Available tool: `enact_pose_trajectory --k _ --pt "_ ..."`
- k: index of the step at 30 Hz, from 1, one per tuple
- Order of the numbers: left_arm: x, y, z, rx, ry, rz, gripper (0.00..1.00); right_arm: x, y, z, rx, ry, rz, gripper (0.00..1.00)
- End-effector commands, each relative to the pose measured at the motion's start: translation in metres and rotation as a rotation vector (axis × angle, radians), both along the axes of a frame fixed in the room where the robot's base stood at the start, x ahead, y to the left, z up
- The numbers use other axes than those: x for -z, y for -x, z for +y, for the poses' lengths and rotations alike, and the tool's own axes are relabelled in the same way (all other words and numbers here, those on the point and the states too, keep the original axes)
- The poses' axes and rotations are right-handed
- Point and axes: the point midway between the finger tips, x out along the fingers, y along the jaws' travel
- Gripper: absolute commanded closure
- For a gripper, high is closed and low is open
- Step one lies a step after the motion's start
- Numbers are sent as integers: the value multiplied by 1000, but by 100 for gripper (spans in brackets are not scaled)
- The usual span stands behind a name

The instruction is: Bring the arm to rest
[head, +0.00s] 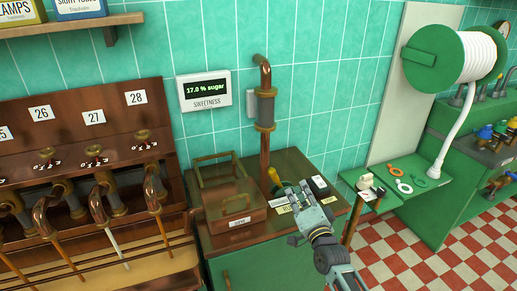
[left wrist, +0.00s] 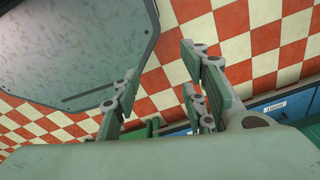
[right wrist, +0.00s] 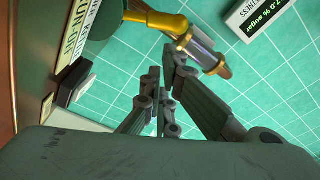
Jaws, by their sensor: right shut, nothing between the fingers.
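My right gripper (head: 291,192) is over the brown-topped green cabinet (head: 230,245) in the head view, close to the labels and a yellow-handled lever (head: 274,177). In the right wrist view its fingers (right wrist: 160,78) are together with nothing between them. The yellow lever (right wrist: 155,20) shows beyond them there; I cannot tell any contact. My left gripper (left wrist: 163,66) shows only in the left wrist view. Its fingers are spread apart and empty, above a red and white checked floor.
A copper box with a handle (head: 234,208) stands left of my right gripper. A copper pipe (head: 265,150) rises behind, beside a display (head: 204,91) reading 17.0 % sugar. Numbered copper taps (head: 95,155) fill the left. A green counter with a hose reel (head: 435,55) is at right.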

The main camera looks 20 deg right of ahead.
Motion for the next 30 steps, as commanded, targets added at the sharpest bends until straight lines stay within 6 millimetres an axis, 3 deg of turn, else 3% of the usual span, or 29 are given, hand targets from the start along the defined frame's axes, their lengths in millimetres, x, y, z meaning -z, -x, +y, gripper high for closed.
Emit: enact_pose_trajectory --k 4,8,11,16,21,30 --pt "0 1 0 0 0 2 60 8 6 9 -21 30 36 100" --pt "1 14 1 0 -2 20 60 35 33 44 -105 156 175 100" --pt "2 22 2 0 -4 32 60 64 72 76 -202 312 327 100" --pt "2 24 2 0 -4 36 60 104 163 113 -383 598 599 100" --pt "2 23 2 0 -4 34 60 119 246 122 -525 804 803 100" --pt "1 16 2 0 -3 24 60 117 340 116 -682 982 1020 100"
